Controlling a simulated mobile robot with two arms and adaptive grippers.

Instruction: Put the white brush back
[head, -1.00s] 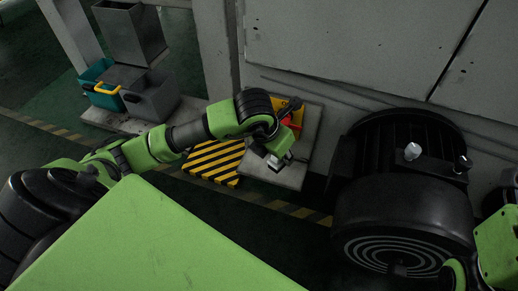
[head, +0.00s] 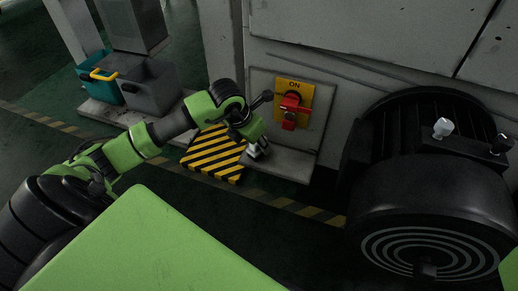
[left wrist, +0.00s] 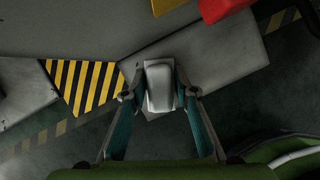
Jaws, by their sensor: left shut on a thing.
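My left gripper (head: 258,152) is low in front of the grey wall panel, above the ledge below the red switch. In the left wrist view, the left gripper (left wrist: 158,96) is shut on a pale, whitish-grey block, which appears to be the white brush (left wrist: 160,84). The block sits between both fingertips, above the grey ledge. In the head view it shows only as a small pale piece below the fingers. My right gripper is not in view.
A red switch (head: 290,108) on a yellow plate marked ON is right of my left gripper. A large black motor (head: 410,190) with a white knob (head: 443,128) and a black knob (head: 502,143) stands at right. A yellow-black striped block (head: 213,155) is left.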

